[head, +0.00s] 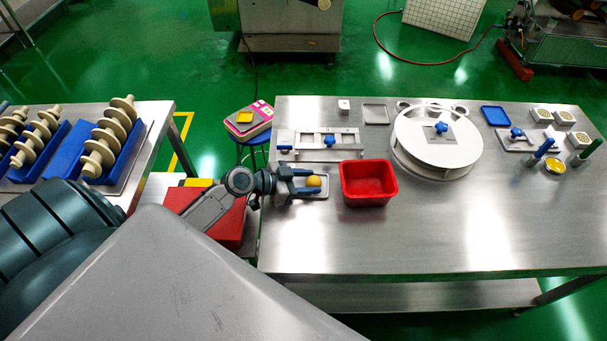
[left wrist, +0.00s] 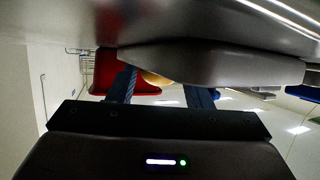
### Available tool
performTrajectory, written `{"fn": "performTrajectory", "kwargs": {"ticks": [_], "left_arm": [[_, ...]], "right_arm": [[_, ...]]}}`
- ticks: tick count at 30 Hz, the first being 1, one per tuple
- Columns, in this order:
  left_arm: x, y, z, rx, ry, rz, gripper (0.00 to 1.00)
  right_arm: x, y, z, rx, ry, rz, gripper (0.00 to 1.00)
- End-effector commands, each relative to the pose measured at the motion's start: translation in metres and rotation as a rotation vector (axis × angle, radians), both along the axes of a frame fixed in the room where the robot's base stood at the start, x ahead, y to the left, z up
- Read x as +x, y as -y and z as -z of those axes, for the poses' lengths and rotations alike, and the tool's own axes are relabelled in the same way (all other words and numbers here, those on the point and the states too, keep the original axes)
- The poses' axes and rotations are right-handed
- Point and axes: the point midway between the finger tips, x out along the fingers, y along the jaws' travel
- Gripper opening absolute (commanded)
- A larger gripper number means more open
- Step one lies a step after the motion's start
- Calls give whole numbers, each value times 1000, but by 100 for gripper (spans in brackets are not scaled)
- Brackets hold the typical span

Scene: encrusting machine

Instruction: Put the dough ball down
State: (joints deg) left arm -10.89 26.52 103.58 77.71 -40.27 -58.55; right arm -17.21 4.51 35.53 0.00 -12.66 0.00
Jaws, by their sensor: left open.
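The yellow dough ball (head: 313,181) sits on a small silver tray (head: 322,194) near the left end of the steel table. My left gripper (head: 304,182) is open, with one finger on each side of the ball. In the left wrist view, the ball (left wrist: 155,78) shows partly between the open fingers (left wrist: 162,92), against the tray (left wrist: 215,65). The tray hides part of the ball there. Whether a finger touches the ball cannot be told. My right gripper is not in view.
A red bin (head: 368,198) stands just right of the tray. Behind are a metal fixture with a blue knob (head: 305,142) and a round white turntable (head: 437,150). The table's front middle is clear.

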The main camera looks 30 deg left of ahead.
Motion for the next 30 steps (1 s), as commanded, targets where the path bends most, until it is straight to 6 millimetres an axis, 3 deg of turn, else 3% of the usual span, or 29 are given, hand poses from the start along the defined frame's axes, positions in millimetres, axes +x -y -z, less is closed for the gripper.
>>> {"fn": "performTrajectory", "kwargs": {"ticks": [5, 18, 30], "left_arm": [[-6, -6, -2, 4, -1, 1, 45], [-47, -38, -23, 5, -1, 2, 45], [-75, -60, -40, 1, -2, 5, 45]], "right_arm": [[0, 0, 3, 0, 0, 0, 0], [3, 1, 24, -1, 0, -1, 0], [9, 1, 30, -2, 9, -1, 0]]}}
